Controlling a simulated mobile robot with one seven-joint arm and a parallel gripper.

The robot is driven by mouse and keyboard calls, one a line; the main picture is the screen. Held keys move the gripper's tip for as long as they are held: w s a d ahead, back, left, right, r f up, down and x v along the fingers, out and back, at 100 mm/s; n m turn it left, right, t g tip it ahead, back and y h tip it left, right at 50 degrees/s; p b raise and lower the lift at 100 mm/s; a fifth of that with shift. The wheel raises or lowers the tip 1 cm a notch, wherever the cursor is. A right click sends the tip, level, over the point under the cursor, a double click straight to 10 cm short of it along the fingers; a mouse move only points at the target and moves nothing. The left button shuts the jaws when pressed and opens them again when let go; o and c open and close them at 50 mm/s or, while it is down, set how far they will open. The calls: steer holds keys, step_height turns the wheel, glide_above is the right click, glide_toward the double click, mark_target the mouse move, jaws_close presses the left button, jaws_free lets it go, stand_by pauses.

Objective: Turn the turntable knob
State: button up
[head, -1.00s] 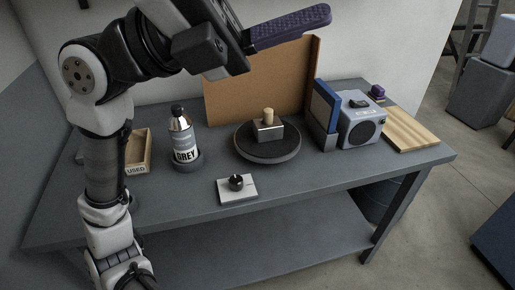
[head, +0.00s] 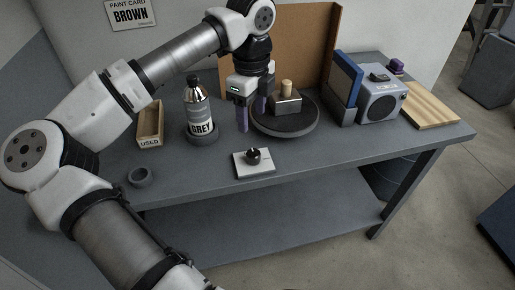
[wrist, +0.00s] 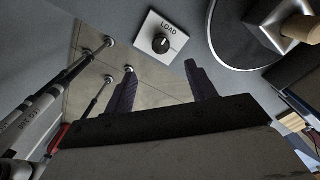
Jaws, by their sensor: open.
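The turntable knob (head: 253,156) is a small black dial with a pale mark, set on a white plate (head: 243,167) near the table's front edge. In the wrist view the knob (wrist: 161,44) sits on the plate marked LOAD, its white mark pointing up and right. The round dark turntable (head: 284,128) stands behind it, carrying a metal block with a wooden peg (head: 286,93). My gripper (head: 251,116) is open and empty, its purple fingers pointing down, above and behind the knob. In the wrist view the fingers (wrist: 158,80) are apart, with the knob beyond them.
A GREY spray bottle (head: 198,110) stands in a round holder left of my gripper. A USED bin (head: 151,124) and a small grey ring (head: 140,177) are further left. A brown backboard (head: 297,45) stands behind the turntable. The tabletop right of the plate is clear.

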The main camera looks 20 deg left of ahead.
mark_target(253, 152)
step_height(253, 152, down, 12)
steer(key=shift+d+f+p, duration=0.1)
steer(key=shift+f+p, duration=0.05)
steer(key=shift+p, duration=1.05)
steer(key=c, duration=1)
